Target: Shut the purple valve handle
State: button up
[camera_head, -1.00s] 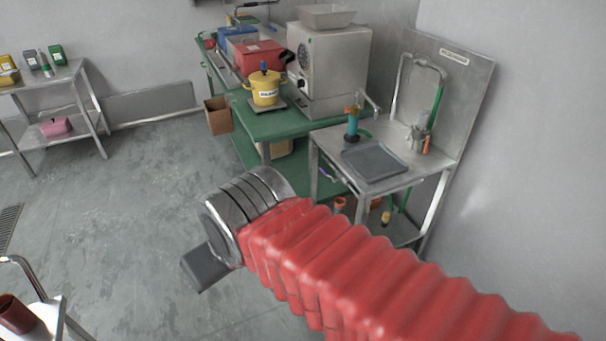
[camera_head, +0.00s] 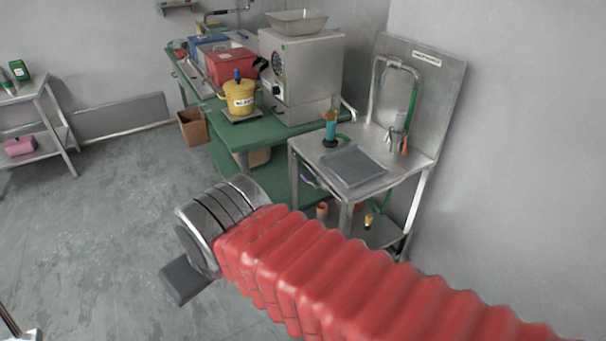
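A small purple piece (camera_head: 308,178), which looks like the valve handle, shows under the left front edge of the steel sink table (camera_head: 365,198). It is small, and I cannot tell its setting. My red ribbed arm crosses the lower right and ends in a metal wrist. The dark grey end of my gripper (camera_head: 186,280) points down to the lower left, over the floor. It is well apart from the purple piece, to its lower left in the picture. Its fingers cannot be told apart, and I see nothing held.
A green bench (camera_head: 262,132) carries a yellow pot (camera_head: 238,98), a red box (camera_head: 231,66) and a steel machine (camera_head: 300,75). Orange pots (camera_head: 322,210) stand under the sink table. A shelf (camera_head: 40,157) is at the left. The floor between is clear.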

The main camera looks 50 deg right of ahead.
aim_at(302, 175)
jog(key=z, duration=0.05)
jog(key=i, duration=1.5)
jog(key=z, duration=1.2)
jog(key=i, duration=0.95)
jog(key=z, duration=0.6)
